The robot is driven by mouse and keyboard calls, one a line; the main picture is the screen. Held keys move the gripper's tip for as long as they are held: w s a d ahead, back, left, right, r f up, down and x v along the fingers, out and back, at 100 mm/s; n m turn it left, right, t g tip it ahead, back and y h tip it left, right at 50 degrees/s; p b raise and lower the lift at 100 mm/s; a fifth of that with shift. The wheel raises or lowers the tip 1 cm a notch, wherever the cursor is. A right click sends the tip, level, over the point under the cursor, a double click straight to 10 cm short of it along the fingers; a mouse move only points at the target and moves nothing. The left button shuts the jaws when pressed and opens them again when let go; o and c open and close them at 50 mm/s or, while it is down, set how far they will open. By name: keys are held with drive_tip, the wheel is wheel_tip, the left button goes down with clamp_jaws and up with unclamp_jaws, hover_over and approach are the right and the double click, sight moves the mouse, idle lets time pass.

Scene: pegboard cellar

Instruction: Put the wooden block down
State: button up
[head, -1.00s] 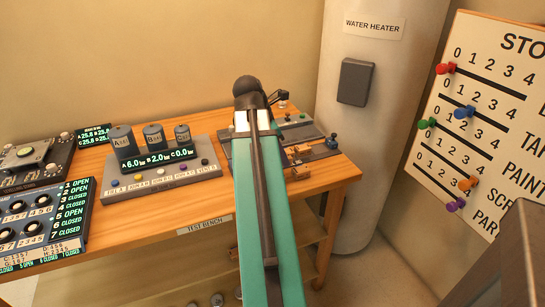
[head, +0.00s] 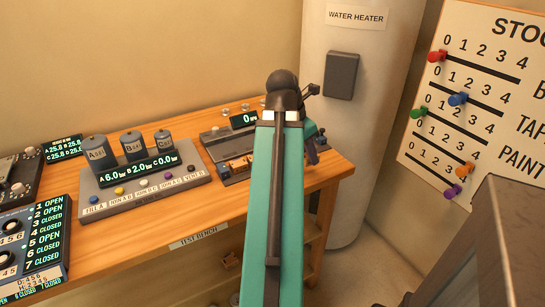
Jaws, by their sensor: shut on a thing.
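My arm reaches over the right part of the bench and covers much of what lies behind it. My gripper (head: 314,151) shows only in part, as a small dark shape at the right of the arm, above the bench's right end. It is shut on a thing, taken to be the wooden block. The block itself cannot be made out; it is hidden by my arm or too small to tell. Whether it touches anything below cannot be seen.
A pegged stock board (head: 480,100) hangs at right.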

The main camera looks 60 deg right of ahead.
drive_tip(key=shift+w+d+r+p, duration=0.2)
drive_tip(key=shift+w+p, duration=0.1)
drive_tip(key=shift+p, duration=0.75)
drive_tip(key=d+p, duration=0.1)
drive_tip(key=p, duration=0.3)
drive_tip(key=d+p, duration=0.1)
drive_tip(key=p, duration=0.4)
drive_tip(key=shift+w+f, duration=0.15)
drive_tip(key=shift+w, duration=0.2)
drive_tip(key=shift+w+d+f, duration=0.15)
drive_tip(key=shift+w+d, duration=0.05)
drive_tip(key=shift+d, duration=0.4)
drive_tip(key=w+d+p, duration=0.1)
drive_tip(key=d, duration=0.2)
drive_tip(key=w+d+f+p, duration=0.1)
drive_tip(key=d, duration=0.3)
drive_tip(key=w+d, duration=0.2)
drive_tip(key=d, duration=0.2)
drive_tip(key=shift+d+f+p, duration=0.15)
drive_tip(key=shift+d+p, duration=0.05)
drive_tip(key=shift+p, duration=0.2)
drive_tip(key=shift+f, duration=0.1)
drive_tip(key=shift+f+p, duration=0.55)
drive_tip(key=shift+f, duration=1.1)
drive_tip(key=shift+f, duration=0.15)
